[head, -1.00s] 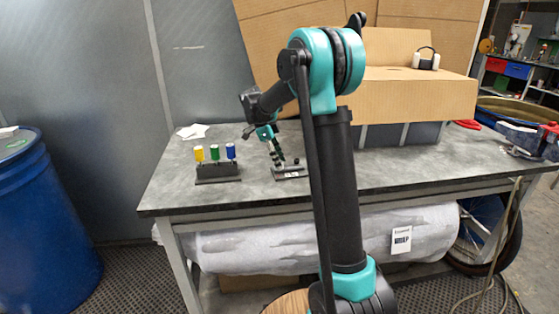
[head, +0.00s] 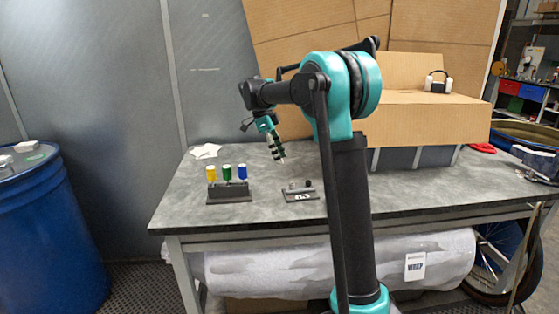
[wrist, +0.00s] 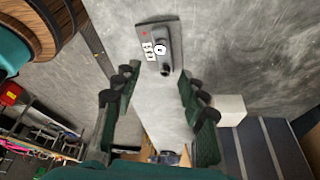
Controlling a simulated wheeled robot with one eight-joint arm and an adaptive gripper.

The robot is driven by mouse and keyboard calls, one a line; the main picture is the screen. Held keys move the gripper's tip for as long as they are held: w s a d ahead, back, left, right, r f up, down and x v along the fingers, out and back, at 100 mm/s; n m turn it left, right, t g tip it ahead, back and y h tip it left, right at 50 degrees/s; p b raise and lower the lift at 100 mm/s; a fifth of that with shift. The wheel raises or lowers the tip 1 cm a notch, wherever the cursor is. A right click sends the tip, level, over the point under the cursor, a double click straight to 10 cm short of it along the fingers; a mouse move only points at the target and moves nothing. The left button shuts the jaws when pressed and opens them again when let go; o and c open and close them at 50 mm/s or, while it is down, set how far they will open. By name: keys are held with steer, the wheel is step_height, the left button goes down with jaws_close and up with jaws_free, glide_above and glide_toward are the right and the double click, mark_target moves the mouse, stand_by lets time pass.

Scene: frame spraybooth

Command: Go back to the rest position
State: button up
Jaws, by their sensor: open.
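My gripper (head: 277,147) hangs above the grey workbench (head: 420,195) at the end of my raised arm. It points down and is tilted. In the wrist view my gripper (wrist: 158,100) shows two dark fingers spread wide with nothing between them. A small dark plate with a small grey part (head: 300,192) lies on the bench below and to the right of the fingertips. The same plate (wrist: 150,30) shows beyond the fingers in the wrist view, apart from them.
A dark rack (head: 229,197) holds yellow, green and blue-topped pieces left of the plate. A cardboard box (head: 430,115) with earmuffs (head: 438,82) stands at the bench's right. A blue barrel (head: 45,235) stands left of the bench. Free bench surface lies around the plate.

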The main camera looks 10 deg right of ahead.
steer(key=s+d+f+n, duration=0.2)
steer(key=s+n, duration=0.1)
steer(key=s, duration=0.1)
steer(key=s+d+f+n+t+y, duration=0.1)
steer(key=s+d+f+n, duration=0.1)
steer(key=s+f+n, duration=0.1)
steer(key=s+d+f+n+t+y, duration=0.1)
steer(key=s+d+f+n, duration=0.1)
steer(key=s, duration=0.3)
steer(key=shift+s+d+f+n, duration=0.1)
steer(key=shift+s+f+n, duration=0.3)
steer(key=shift+f+n, duration=0.35)
steer(key=s+d+f+n+t+y, duration=0.1)
steer(key=s+f+n, duration=0.5)
steer(key=s, duration=0.3)
steer(key=s+d+f+n+t+y, duration=0.1)
steer(key=s+f+n+t, duration=0.1)
steer(key=s+f+n, duration=0.4)
steer(key=s+f, duration=0.1)
steer(key=s, duration=0.3)
steer(key=shift+d, duration=0.25)
